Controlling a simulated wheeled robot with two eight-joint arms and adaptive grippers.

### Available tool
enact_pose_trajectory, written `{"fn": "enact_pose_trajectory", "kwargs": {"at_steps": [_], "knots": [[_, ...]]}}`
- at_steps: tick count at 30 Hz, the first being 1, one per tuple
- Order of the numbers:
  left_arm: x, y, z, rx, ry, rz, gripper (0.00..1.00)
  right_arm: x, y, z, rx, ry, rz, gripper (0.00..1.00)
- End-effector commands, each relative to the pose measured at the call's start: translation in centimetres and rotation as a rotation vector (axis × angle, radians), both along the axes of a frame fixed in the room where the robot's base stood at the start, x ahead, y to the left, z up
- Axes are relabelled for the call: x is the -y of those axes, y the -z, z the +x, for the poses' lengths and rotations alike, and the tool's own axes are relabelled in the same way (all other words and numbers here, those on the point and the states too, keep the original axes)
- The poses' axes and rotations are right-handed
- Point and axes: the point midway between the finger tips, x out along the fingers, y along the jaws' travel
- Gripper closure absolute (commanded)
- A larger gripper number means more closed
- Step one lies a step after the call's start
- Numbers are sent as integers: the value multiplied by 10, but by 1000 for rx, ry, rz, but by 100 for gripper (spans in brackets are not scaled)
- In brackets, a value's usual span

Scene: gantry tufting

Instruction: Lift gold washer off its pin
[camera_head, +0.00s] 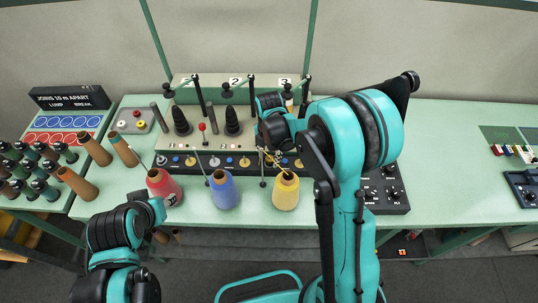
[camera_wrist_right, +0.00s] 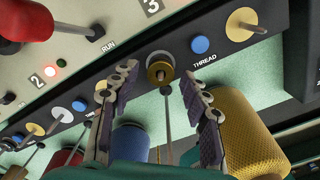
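A gold washer (camera_wrist_right: 159,71) sits on a pin on the dark front strip of the panel, in the right wrist view, left of the blue THREAD button (camera_wrist_right: 200,45). My right gripper (camera_wrist_right: 160,103) is open, its two ribbed fingers apart on either side below the washer, with nothing between them. In the head view my right gripper (camera_head: 272,158) is at the panel's front edge, partly hidden by my arm, and I cannot pick out that washer there. My left gripper (camera_head: 165,205) is low at the left near the red cone; its fingers do not show clearly.
Another gold washer (camera_wrist_right: 241,23) sits further right on the strip. Red (camera_head: 163,188), blue (camera_head: 225,190) and yellow (camera_head: 286,192) yarn cones stand in front of the panel. The yellow cone (camera_wrist_right: 240,130) is close beside my right finger.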

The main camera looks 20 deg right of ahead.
Motion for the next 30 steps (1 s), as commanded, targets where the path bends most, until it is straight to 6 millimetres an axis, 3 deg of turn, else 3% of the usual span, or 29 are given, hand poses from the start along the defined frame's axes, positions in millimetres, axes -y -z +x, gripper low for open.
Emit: {"fn": "enact_pose_trajectory", "kwargs": {"at_steps": [1,4,7,8,10,17,30], "knots": [[0,0,0,0,0,0,60,0,0,0,0,0,0,73],[0,0,0,0,0,0,60,0,0,0,0,0,0,99],[0,0,0,0,0,0,60,0,0,0,0,0,0,100],[0,0,0,0,0,0,60,0,0,0,0,0,0,82],[0,0,0,0,0,0,60,0,0,0,0,0,0,100],[0,-2,0,0,0,0,60,0,-3,0,0,0,0,100],[0,-17,0,0,0,0,60,0,-26,0,0,0,0,100]]}}
